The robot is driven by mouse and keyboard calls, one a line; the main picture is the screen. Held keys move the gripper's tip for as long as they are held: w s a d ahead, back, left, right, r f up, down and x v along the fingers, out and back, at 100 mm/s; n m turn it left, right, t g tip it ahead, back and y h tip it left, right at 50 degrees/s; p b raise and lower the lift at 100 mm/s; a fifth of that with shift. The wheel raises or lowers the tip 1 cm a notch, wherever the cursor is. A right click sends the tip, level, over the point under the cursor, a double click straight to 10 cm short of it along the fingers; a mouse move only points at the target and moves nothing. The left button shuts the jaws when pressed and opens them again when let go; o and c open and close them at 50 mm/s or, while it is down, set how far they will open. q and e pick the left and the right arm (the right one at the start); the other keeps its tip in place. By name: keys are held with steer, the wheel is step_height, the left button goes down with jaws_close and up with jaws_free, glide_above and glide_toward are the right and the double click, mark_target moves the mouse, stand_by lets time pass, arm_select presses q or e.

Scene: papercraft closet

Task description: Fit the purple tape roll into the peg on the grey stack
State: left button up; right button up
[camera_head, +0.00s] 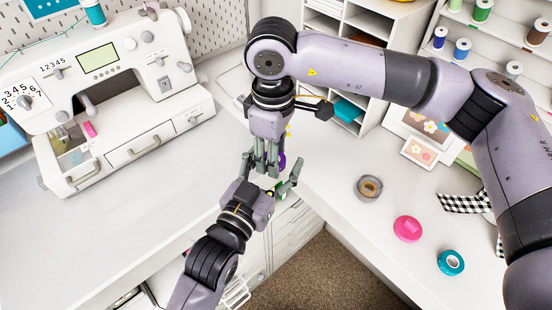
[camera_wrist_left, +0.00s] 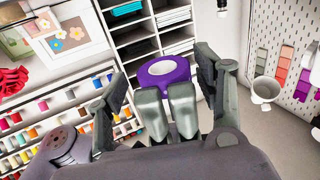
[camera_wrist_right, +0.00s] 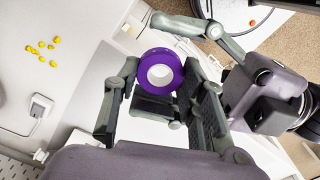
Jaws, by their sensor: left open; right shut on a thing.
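The purple tape roll (camera_wrist_right: 160,75) is held upright between the fingers of my right gripper (camera_wrist_right: 158,100). It shows with its open hole in the left wrist view (camera_wrist_left: 165,73), and only a sliver shows in the head view (camera_head: 282,160). My left gripper (camera_head: 273,168) is open, with its fingers spread around the right fingertips and the roll. I cannot tell whether it touches the roll. A round grey piece (camera_head: 363,194) with a tan centre stands on the right-hand table, apart from both grippers; it looks like the grey stack. Its peg is not clear.
A pink roll (camera_head: 407,229) and a teal roll (camera_head: 451,263) lie on the right table. A sewing machine (camera_head: 105,90) stands at the left. White shelves (camera_head: 360,60) and a spool rack (camera_head: 490,45) stand behind. Free tabletop lies around the grey piece.

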arm_select(q)
steer(key=shift+c, duration=0.4)
steer(key=shift+d, duration=0.1)
steer(key=c, duration=1.1)
steer(key=shift+c, duration=0.2)
arm_select(e)
steer(key=o, duration=0.8)
